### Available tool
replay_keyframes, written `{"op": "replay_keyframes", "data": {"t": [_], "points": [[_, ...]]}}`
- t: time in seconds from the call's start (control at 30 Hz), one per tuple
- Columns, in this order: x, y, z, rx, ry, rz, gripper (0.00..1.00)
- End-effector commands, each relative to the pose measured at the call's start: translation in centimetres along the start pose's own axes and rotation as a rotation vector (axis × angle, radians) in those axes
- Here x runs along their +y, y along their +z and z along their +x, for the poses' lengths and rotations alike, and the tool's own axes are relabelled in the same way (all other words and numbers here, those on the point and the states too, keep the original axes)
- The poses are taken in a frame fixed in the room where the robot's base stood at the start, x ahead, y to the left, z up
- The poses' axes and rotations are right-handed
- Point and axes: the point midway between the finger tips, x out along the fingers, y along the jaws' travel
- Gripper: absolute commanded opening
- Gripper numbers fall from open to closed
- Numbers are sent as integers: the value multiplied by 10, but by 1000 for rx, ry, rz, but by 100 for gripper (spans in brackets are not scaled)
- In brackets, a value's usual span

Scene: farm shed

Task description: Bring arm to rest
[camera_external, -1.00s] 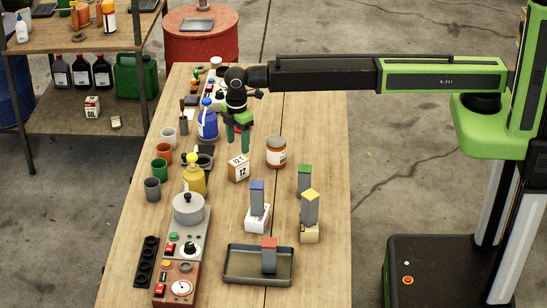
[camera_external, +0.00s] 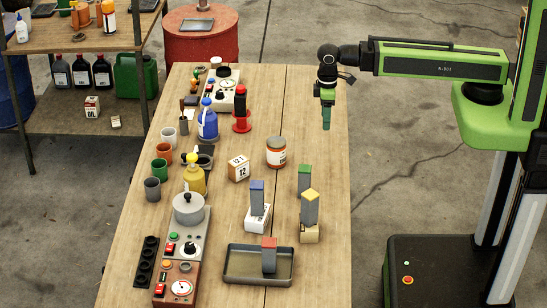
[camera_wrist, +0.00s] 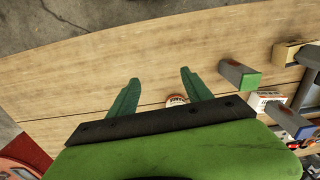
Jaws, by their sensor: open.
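My gripper (camera_external: 326,118) hangs pointing down above the right part of the wooden table (camera_external: 330,160), near its far end. In the wrist view my gripper (camera_wrist: 160,85) has its two green fingers spread apart, with nothing between them but bare wood below. The arm reaches in from the column at the right and is partly drawn back.
A black and red object (camera_external: 241,110) stands left of the gripper. Green-topped (camera_external: 304,180), yellow-topped (camera_external: 310,208) and blue-topped (camera_external: 257,198) grey blocks stand nearer. A metal tray (camera_external: 236,279) holds a red-topped block (camera_external: 269,256). The table's right strip near the gripper is clear.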

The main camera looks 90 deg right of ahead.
Motion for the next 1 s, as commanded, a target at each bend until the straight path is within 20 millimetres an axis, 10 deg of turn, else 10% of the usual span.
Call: {"op": "replay_keyframes", "data": {"t": [0.4, 0.7, 1.0], "points": [[4, 19, 3, 0, 0, 55, 58], [4, 19, 67, 0, 0, 53, 58], [4, 19, 59, 0, 0, 53, 58]]}}
